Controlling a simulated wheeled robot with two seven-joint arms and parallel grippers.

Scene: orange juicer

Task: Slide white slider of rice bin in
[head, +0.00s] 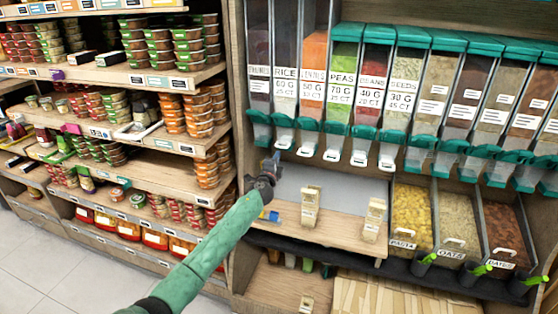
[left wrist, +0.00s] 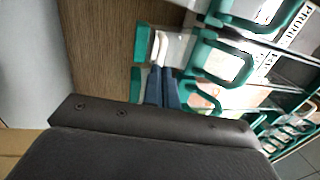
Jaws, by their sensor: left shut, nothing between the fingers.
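The rice bin (head: 285,85) is a clear dispenser labelled "RICE" in the upper middle of the head view, with a teal spout. Its white slider (head: 283,143) shows at the bottom of the spout. My left gripper (head: 273,161) is just below and left of that slider, fingers pointing up. In the left wrist view its dark blue fingers (left wrist: 160,86) are shut and empty, with tips close to a white slider (left wrist: 157,48) in a teal frame. I cannot tell whether they touch, or which bin that slider belongs to. My right gripper is not in view.
A prunes bin (head: 259,75) is left of the rice bin, with a wooden side panel (head: 238,100) beside it. Lentils, peas and more bins run right. Below are a wooden counter (head: 335,222) with scoops and open pasta, oats and dates bins. Shelves of tubs stand left.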

